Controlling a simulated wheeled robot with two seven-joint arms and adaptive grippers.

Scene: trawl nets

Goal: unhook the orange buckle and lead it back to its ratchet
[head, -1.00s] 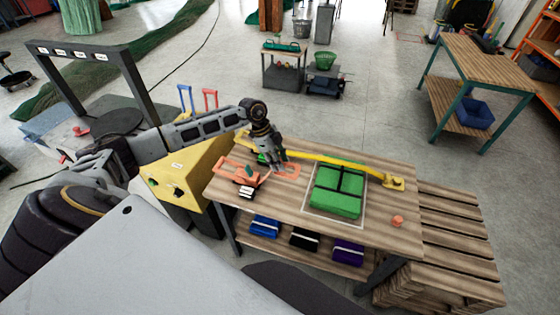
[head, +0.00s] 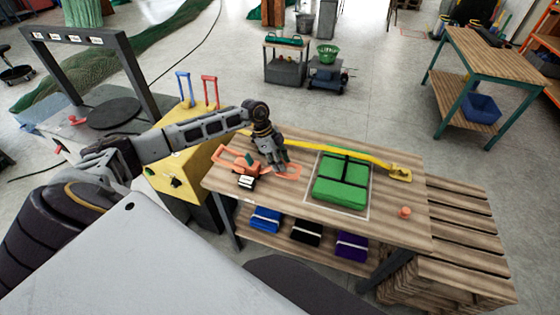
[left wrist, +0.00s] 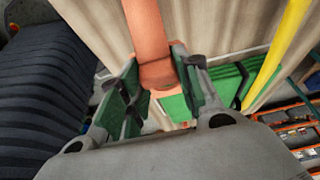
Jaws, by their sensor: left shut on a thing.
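My left gripper (head: 275,168) is low over the left part of the wooden workbench. Its green-padded fingers are shut on an orange piece (left wrist: 157,72), apparently the buckle on its orange strap (left wrist: 146,25), in the left wrist view. In the head view an orange loop (head: 290,173) lies around the fingertips; the fingers partly hide it. The orange ratchet (head: 236,163) lies just left of the gripper, with a black-and-white piece in front. I cannot tell whether the buckle is hooked to anything. My right gripper is not in view.
A green block with black bands (head: 341,182) sits in a white outline right of the gripper. A yellow strap (head: 345,155) runs behind it to a yellow end fitting (head: 400,174). A small orange knob (head: 404,212) stands near the right front. A yellow cabinet (head: 185,165) adjoins the left side.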

